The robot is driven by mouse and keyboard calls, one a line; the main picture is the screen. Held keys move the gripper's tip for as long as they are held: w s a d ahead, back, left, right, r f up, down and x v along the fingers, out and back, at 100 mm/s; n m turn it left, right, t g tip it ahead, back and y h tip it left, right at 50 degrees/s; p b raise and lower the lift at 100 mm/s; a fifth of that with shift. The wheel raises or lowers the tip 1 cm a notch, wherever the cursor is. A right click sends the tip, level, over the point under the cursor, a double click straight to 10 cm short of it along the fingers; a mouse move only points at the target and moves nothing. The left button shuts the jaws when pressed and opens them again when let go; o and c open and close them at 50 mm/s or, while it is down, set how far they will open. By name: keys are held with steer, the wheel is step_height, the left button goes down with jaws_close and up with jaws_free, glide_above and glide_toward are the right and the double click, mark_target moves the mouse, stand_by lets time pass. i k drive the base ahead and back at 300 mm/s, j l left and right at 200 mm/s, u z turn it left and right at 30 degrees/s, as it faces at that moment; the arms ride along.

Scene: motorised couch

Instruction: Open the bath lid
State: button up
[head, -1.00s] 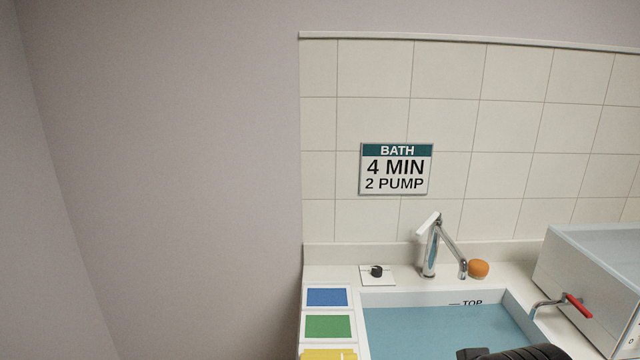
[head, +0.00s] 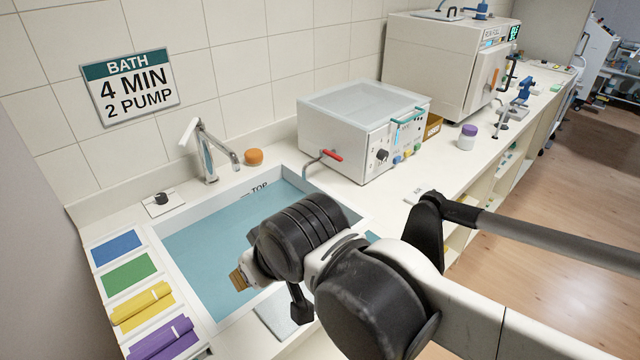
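The bath is a white box (head: 345,140) on the counter right of the sink, with dials and buttons on its front. Its pale, see-through lid (head: 365,103) lies flat on top and looks closed. A teal handle (head: 408,114) shows at the lid's front edge. My arm reaches in from the lower right over the sink. My gripper (head: 240,279) is at its far left end, above the sink water, well to the left of the bath and apart from it. The arm's dark joints hide most of it, so its fingers are not clear.
A sink of blue water (head: 205,245) has a tap (head: 205,150) behind it. A red-handled valve (head: 331,155) stands between sink and bath. Coloured cloths (head: 143,303) lie left. A purple-capped jar (head: 467,137) and a large white machine (head: 440,62) stand right of the bath.

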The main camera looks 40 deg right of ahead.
mark_target(423, 111)
steer(key=z, duration=1.75)
